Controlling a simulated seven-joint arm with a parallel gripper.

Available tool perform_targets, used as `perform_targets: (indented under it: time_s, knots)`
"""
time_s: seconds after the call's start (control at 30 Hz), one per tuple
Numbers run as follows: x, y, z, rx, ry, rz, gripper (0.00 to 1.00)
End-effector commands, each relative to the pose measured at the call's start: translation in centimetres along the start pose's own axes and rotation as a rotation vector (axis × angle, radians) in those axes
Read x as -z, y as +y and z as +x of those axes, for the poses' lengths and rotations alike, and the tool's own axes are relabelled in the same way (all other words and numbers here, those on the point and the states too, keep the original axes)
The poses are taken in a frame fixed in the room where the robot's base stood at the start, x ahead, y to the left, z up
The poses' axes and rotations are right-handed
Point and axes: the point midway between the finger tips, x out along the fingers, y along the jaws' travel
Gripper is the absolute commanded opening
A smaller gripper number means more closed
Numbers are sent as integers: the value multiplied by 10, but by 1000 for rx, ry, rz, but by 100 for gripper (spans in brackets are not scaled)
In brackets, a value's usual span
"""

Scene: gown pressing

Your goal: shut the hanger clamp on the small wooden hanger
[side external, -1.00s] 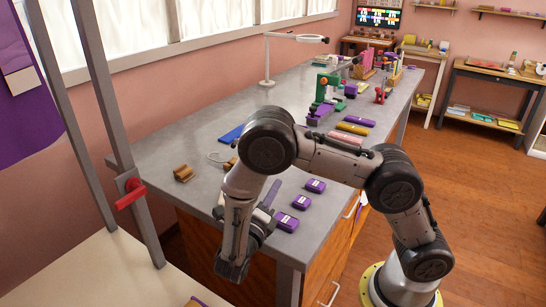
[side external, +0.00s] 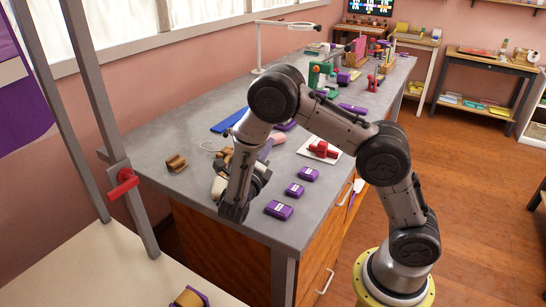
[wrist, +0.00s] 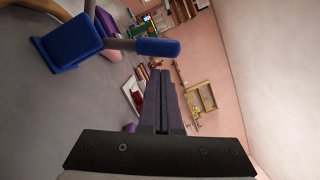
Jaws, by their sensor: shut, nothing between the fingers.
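My gripper (wrist: 163,95) shows in the wrist view as two dark purple fingers pressed together, with nothing between them. In the side view its lilac fingers (side external: 265,151) point toward the back of the bench, partly behind my arm. In the wrist view a blue block (wrist: 72,42) with a grey rod and a blue padded end (wrist: 158,47) stands close beside the fingers, apart from them; it may be the hanger clamp, but I cannot tell. A brown wooden piece (side external: 176,163) lies on the bench, left of my arm. I cannot make out the small wooden hanger for certain.
The grey bench (side external: 150,140) holds several purple blocks (side external: 294,190) near its front edge and a red device (side external: 322,150) on a white plate. A blue strip (side external: 229,120) lies behind my arm. A grey post with a red lever (side external: 122,183) stands at left.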

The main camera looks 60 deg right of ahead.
Motion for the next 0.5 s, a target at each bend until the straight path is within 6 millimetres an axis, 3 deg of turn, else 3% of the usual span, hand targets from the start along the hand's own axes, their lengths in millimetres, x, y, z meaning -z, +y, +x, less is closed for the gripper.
perform_targets:
  time_s: [0.5]
  knots:
    - [-8, 0, 2, 0, 0, -2, 0]
